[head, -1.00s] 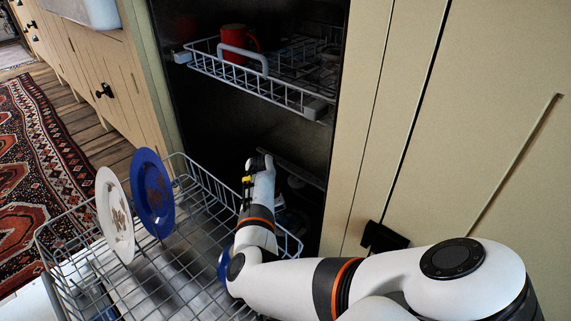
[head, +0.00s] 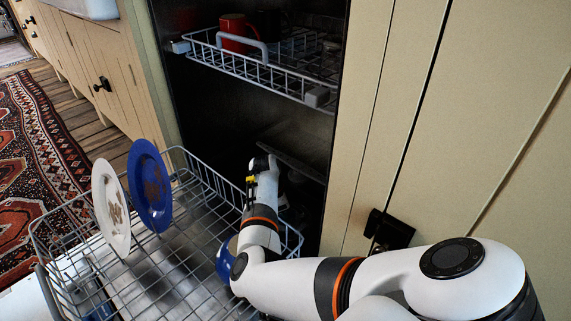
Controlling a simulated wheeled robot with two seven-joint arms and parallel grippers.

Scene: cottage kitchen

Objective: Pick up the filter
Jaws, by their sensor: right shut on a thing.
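My right gripper (head: 262,163) reaches into the dark dishwasher (head: 215,115), past the far end of the lower rack and below the upper rack. It is seen from behind, with its fingertips mostly hidden by its own body and the shadow. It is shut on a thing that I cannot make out. I cannot pick out the filter anywhere in the picture. My left gripper is not in view.
The pulled-out lower rack (head: 185,155) holds a white plate (head: 110,205) and a blue plate (head: 150,187), both upright. A blue item (head: 224,262) is partly behind my arm. The upper rack (head: 265,73) holds a red mug (head: 233,33). Cabinet fronts (head: 440,130) stand at right.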

